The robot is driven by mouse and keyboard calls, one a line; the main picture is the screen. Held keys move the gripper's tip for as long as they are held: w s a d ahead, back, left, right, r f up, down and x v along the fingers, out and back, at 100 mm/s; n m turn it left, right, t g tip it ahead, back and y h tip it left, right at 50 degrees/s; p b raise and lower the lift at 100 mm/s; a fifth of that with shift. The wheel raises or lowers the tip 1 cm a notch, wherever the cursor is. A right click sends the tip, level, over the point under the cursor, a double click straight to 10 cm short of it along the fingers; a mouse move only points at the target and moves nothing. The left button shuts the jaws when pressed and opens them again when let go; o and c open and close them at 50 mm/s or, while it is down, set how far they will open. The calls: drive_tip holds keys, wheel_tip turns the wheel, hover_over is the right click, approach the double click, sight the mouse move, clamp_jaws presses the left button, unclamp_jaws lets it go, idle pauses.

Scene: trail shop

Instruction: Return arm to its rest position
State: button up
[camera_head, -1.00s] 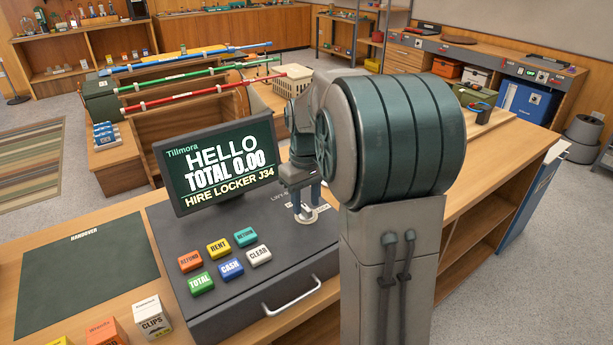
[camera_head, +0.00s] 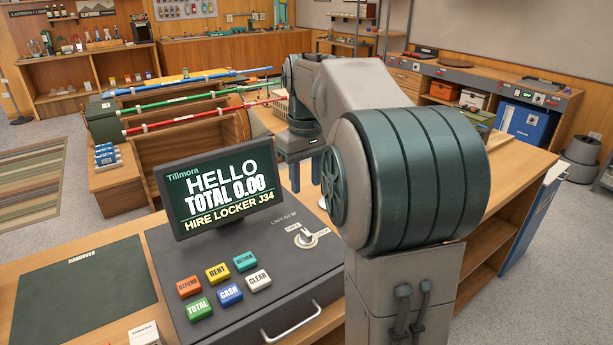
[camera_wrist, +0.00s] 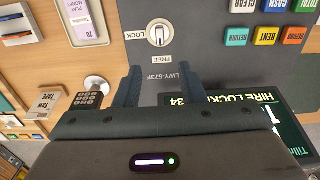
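My gripper (camera_head: 308,180) hangs above the counter, just right of the till's screen, with its fingers pointing down. In the wrist view my gripper (camera_wrist: 148,86) has its two fingers spread apart, with nothing between them. The dark till (camera_head: 285,255) has a lock switch with a key (camera_head: 306,237), which also shows in the wrist view (camera_wrist: 159,36) between the labels LOCK and FREE. The gripper is apart from the switch. My large forearm hides part of the counter behind it.
The screen (camera_head: 220,187) reads HELLO, TOTAL 0.00, HIRE LOCKER J34. Coloured keys (camera_head: 224,282) and a drawer handle (camera_head: 292,322) are on the till. A dark handover mat (camera_head: 80,290) lies clear at left. Trekking poles (camera_head: 190,100) lie on a rack behind the screen.

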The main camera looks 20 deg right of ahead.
drive_tip(key=s+a+f+m+t, duration=0.1)
drive_tip(key=s+a+f, duration=0.3)
drive_tip(key=s, duration=0.6)
drive_tip(key=s+a+f+m+t, duration=0.1)
drive_tip(key=s+a+f, duration=0.4)
drive_tip(key=s, duration=0.5)
drive_tip(key=shift+a+f+t, duration=0.2)
drive_tip(key=shift+f+t, duration=0.3)
drive_tip(key=shift+f, duration=0.75)
